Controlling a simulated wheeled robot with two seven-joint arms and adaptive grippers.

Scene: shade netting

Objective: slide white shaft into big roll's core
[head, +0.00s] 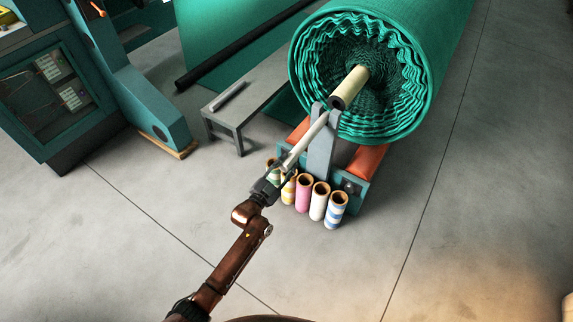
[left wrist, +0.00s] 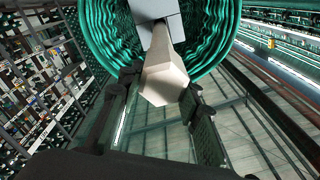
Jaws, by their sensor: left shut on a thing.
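The big roll (head: 310,45) of green netting lies on a stand, its open end toward me. Its cream core (head: 350,86) sticks out of the middle, with a dark mouth. The white shaft (head: 307,142) slants up from my left gripper (head: 276,177) to the core's mouth, passing the top of a grey upright bracket. I cannot tell whether its far tip is inside the core. My left gripper is shut on the near part of the shaft. In the left wrist view the shaft's faceted near end (left wrist: 163,84) shows between the fingers, with green netting (left wrist: 104,28) behind. My right gripper is not in view.
The grey bracket (head: 321,150) stands on a teal and orange stand (head: 368,160). Several coloured tubes (head: 304,192) stand upright before it, close to my left gripper. A low grey bench (head: 235,110) and a teal machine (head: 140,100) are at left.

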